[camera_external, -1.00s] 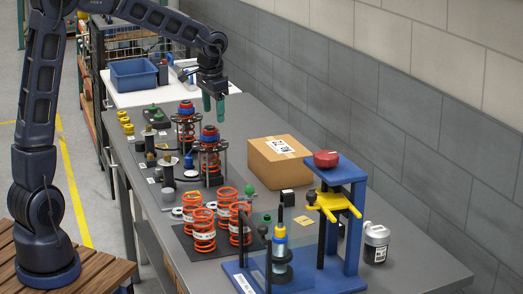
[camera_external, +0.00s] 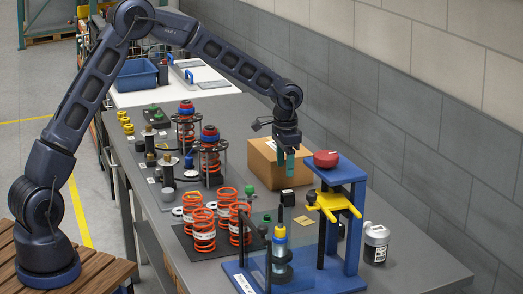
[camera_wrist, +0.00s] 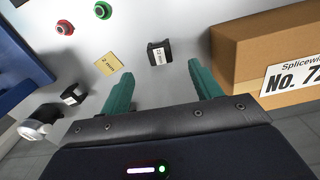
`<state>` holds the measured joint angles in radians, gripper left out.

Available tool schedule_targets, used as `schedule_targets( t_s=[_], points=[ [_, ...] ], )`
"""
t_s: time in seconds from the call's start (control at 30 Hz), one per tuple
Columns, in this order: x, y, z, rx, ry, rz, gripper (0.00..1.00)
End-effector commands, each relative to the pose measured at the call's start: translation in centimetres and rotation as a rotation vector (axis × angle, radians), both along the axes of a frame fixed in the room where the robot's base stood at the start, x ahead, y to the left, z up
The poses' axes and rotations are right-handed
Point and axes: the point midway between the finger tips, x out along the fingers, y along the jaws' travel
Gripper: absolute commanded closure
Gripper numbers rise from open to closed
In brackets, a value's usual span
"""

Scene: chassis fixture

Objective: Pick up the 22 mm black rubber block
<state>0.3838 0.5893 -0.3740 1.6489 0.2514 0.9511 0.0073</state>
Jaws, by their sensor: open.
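The black rubber block marked 22 mm (camera_wrist: 159,53) stands on the grey bench in the wrist view, ahead of and between my two fingertips. The block is clear of both fingers. A second black block (camera_wrist: 73,95) with a white label lies to the left, its marking too small to read.
A cardboard box (camera_external: 277,162) stands close behind the block. A blue press stand (camera_external: 356,225) with a red knob and yellow arms is to the right. Orange springs (camera_external: 203,230) stand left. A yellow card (camera_wrist: 108,65) lies beside the block.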

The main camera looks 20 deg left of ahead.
Motion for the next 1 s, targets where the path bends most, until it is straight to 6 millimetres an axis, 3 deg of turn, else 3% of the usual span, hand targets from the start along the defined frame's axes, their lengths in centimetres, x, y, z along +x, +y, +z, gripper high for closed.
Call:
schedule_targets(
  t_s=[0.3,0.57,0.87,1.0],
  points=[
    [0.0,0.1,-4.3,0.002,0.001,0.001,0.36],
    [-0.1,0.0,-5.9,0.002,0.001,0.000,0.36],
    [-0.3,0.0,-9.7,0.000,0.001,0.001,0.36],
    [-0.2,0.0,-10.2,0.000,-0.001,0.001,0.36]
  ],
)
